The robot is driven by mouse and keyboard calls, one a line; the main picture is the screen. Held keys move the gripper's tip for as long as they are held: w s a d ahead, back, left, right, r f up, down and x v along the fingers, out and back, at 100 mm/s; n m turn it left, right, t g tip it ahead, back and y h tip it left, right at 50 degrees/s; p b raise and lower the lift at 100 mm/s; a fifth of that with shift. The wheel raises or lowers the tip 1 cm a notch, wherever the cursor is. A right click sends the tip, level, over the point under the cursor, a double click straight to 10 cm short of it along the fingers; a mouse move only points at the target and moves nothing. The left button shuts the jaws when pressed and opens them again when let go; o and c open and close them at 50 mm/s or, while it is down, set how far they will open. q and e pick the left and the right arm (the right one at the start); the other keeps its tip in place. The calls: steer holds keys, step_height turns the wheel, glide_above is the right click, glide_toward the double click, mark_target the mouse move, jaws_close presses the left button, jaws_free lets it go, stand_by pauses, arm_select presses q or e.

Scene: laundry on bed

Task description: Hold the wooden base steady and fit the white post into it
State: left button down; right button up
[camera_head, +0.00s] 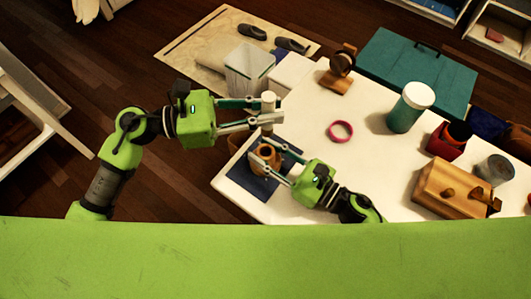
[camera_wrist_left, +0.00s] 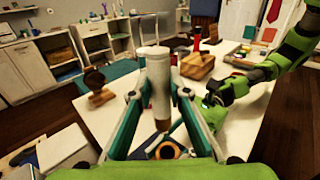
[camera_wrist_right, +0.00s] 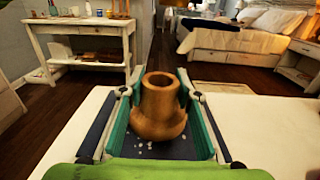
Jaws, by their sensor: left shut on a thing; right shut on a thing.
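The wooden base (camera_head: 265,158) stands upright on a dark blue mat (camera_head: 248,180) near the table's left corner. In the right wrist view the wooden base (camera_wrist_right: 158,108) shows a round hole in its top. My right gripper (camera_head: 280,165) is shut on it, one finger on each side. My left gripper (camera_head: 268,113) is shut on the white post (camera_head: 268,103) and holds it upright above the base, apart from it in the head view. In the left wrist view the white post (camera_wrist_left: 155,85) is between the fingers, its brownish lower end pointing down.
A pink ring (camera_head: 340,131), a green jar with white lid (camera_head: 408,108), a red container (camera_head: 450,138) and a wooden box (camera_head: 452,188) stand on the white table (camera_head: 375,165). A wooden stand (camera_head: 338,75) is at the back edge. Small white bits lie on the mat.

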arm_select(q)
steer(key=n+t, duration=0.1)
steer(key=t, duration=0.1)
steer(key=shift+s+f+n+t+y, duration=0.15)
steer(key=shift+f+n+t+y, duration=0.25)
steer(key=shift+s+a+r+n+t, duration=0.1)
steer(key=shift+n+t, duration=0.2)
steer(key=shift+t, duration=0.25)
steer(key=shift+s+a+n+t, duration=0.1)
steer(key=shift+n+t, duration=0.2)
steer(key=shift+t, duration=0.25)
step_height(320, 180, down, 10)
steer(key=shift+r, duration=0.15)
steer(key=c, duration=1.9)
jaws_free()
